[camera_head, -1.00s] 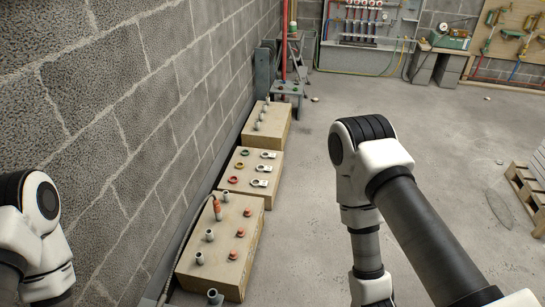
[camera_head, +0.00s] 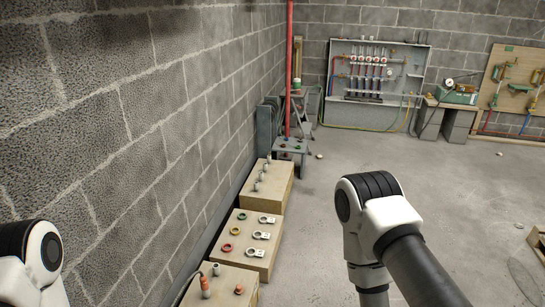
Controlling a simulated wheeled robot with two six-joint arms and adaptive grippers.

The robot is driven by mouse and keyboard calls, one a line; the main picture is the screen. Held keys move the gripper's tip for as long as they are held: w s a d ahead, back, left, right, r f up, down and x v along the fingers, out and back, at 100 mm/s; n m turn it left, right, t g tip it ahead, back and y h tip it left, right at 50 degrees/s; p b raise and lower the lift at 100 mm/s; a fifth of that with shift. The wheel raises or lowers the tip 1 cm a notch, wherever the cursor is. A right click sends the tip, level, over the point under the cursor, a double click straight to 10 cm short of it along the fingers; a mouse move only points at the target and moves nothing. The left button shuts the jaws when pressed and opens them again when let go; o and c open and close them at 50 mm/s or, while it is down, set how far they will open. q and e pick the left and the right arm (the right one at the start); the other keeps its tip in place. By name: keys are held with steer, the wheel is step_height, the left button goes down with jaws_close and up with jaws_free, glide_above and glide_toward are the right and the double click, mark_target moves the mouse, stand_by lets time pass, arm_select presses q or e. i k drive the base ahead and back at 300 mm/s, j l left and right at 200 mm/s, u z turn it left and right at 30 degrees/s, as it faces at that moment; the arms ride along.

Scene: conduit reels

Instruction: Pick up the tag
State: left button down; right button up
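Three pale tags (camera_head: 262,235) with round holes lie in a column on the right side of the middle wooden box (camera_head: 240,268). Beside them on the same box lie a green ring, a yellow ring (camera_head: 235,231) and a red ring. I cannot tell which tag is meant. My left arm shows at the lower left edge and my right arm at the lower right. Neither gripper is in view; both lie below the picture.
A nearer box (camera_head: 232,288) carries an orange-topped piece (camera_head: 205,287) and grey fittings. A farther box (camera_head: 270,190) carries several grey pegs. A block wall runs along the left.

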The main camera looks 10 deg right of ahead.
mark_target(258, 252)
steer(key=i+l, duration=1.7)
steer(key=l, duration=0.2)
steer(key=i+l+u, duration=0.1)
steer(key=i+l, duration=0.75)
steer(key=i+u, duration=0.15)
steer(key=u, duration=0.25)
steer(key=i+u, duration=0.15)
steer(key=u, duration=0.3)
